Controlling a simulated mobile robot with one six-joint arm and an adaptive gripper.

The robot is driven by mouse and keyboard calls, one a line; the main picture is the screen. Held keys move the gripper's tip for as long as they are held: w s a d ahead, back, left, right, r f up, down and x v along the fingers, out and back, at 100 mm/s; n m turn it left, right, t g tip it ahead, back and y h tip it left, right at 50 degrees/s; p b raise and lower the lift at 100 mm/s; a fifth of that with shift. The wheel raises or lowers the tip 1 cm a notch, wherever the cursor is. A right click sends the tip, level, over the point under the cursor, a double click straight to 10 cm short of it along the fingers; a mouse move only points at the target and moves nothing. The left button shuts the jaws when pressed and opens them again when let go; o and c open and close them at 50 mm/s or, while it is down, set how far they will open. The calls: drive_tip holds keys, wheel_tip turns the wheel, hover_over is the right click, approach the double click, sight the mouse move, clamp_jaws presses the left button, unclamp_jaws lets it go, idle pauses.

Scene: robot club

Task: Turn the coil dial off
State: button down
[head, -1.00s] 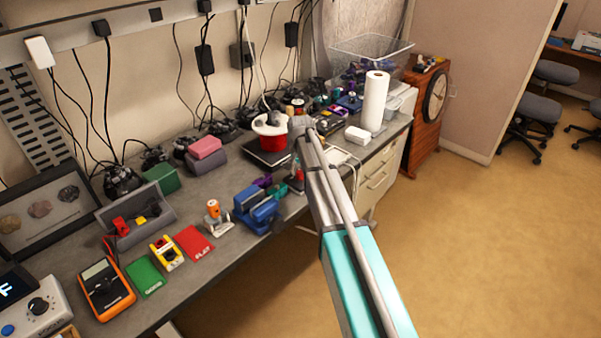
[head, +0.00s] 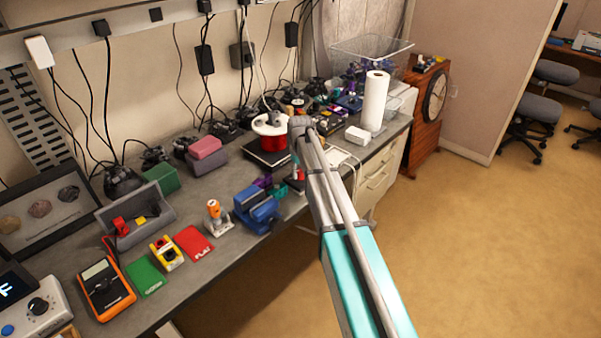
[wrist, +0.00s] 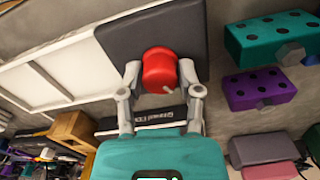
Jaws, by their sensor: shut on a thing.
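A red round knob (wrist: 159,69) with a small light pointer sits by a dark grey slab (wrist: 160,30) in the wrist view. I take it to be the coil dial. The two grey fingers of my gripper (wrist: 160,76) are on either side of the knob and shut on it. A black strip with white lettering (wrist: 158,118) shows behind the fingers; its text is only partly readable.
Teal (wrist: 273,36) and purple (wrist: 258,88) blocks with dark holes lie close at the right of the wrist view. A white panel (wrist: 75,70) lies left. In the head view, a blue vise (head: 258,210) and paper towel roll (head: 375,100) flank my arm on the crowded bench.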

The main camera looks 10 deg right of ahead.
drive_tip(key=shift+n, duration=1.3)
drive_tip(key=shift+c, duration=1.3)
unclamp_jaws()
drive_tip(key=shift+m, duration=0.3)
